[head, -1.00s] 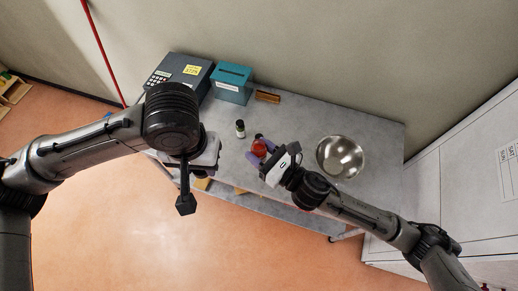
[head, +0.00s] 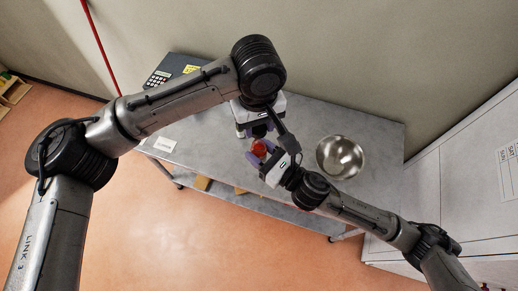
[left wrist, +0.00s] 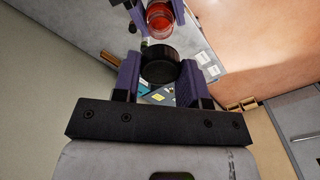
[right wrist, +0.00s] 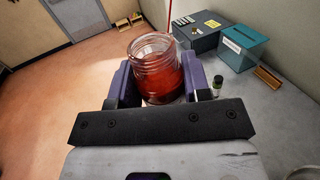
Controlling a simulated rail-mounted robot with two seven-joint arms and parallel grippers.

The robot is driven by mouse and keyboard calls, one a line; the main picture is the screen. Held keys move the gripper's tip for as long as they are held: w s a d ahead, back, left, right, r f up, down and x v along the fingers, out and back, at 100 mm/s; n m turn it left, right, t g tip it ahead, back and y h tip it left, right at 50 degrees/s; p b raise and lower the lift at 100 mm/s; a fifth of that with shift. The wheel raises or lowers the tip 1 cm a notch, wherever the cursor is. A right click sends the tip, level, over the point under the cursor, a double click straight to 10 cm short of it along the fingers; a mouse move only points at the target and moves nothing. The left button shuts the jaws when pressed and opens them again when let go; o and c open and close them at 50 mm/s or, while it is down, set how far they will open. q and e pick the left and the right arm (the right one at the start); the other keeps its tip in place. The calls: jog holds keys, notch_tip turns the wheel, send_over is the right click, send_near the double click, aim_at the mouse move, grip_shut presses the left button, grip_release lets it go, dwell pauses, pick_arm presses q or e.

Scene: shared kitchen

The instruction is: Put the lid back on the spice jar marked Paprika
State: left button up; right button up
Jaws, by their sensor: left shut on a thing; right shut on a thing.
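The spice jar (head: 259,148) is clear glass with red contents and an open top. My right gripper (head: 266,154) is shut on it; the jar shows large between the fingers in the right wrist view (right wrist: 157,70). No name on it is readable. The black round lid (left wrist: 159,64) is between the fingers of my left gripper (left wrist: 158,78), which is shut on it. In the left wrist view the jar (left wrist: 160,18) is beyond the lid, apart from it. In the head view my left gripper (head: 258,128) is just behind the jar, and the lid is hard to make out.
A metal bowl (head: 340,157) stands on the grey table (head: 372,125) to the right. A grey box with a keypad (right wrist: 198,32), a teal box (right wrist: 243,47), a brown block (right wrist: 268,78) and a small dark-capped jar (right wrist: 216,87) stand at the back. A white card (head: 165,145) lies at left.

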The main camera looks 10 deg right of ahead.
aim_at(258, 141)
dwell(0.4)
pick_arm(q)
jog(key=shift+f, duration=2)
jog(key=shift+s, duration=0.15)
jog(key=shift+f, duration=0.9)
jog(key=shift+f, duration=0.55)
